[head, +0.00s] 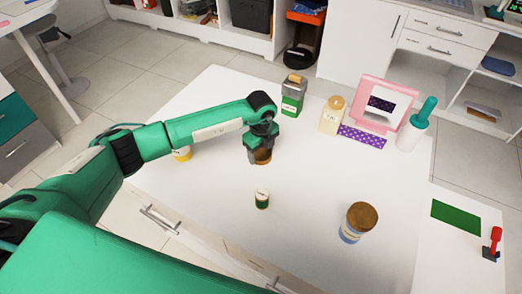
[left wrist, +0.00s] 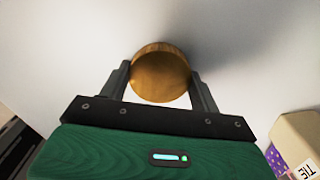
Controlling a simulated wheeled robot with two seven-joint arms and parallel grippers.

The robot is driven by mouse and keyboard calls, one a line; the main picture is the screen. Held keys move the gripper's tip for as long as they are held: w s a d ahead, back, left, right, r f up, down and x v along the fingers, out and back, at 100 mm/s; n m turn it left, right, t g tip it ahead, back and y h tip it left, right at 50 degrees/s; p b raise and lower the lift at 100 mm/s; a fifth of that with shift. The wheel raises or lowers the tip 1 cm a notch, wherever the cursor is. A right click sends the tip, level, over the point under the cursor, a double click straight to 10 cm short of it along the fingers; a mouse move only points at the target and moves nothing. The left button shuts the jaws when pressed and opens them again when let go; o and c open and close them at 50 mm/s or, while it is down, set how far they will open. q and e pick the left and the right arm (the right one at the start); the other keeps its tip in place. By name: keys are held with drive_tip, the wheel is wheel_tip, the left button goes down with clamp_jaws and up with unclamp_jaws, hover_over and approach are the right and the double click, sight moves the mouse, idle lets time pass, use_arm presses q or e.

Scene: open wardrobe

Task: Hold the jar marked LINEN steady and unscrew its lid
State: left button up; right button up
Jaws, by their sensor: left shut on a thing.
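My left gripper (head: 262,150) reaches down over the middle of the white table. It is shut on a brown round lid-like top (head: 262,157), which also shows between the two fingers in the left wrist view (left wrist: 160,76). Whatever is under that top is mostly hidden, and no label on it shows. Another jar with a brown lid (head: 362,215) and a blue-and-white label stands upright at the front right, apart from the gripper. The lettering on the jars is too small to read, so I cannot tell which is marked LINEN. My right gripper is not in view.
A small green jar (head: 262,200) stands in front of the gripper. A green canister (head: 292,96), a cream jar (head: 331,118), a pink frame (head: 372,90) and a teal-topped bottle (head: 410,134) stand at the back. A yellow jar (head: 182,154) is partly behind my arm.

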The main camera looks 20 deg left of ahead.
use_arm(q)
drive_tip(key=shift+f, duration=0.1)
drive_tip(key=o, duration=1.1)
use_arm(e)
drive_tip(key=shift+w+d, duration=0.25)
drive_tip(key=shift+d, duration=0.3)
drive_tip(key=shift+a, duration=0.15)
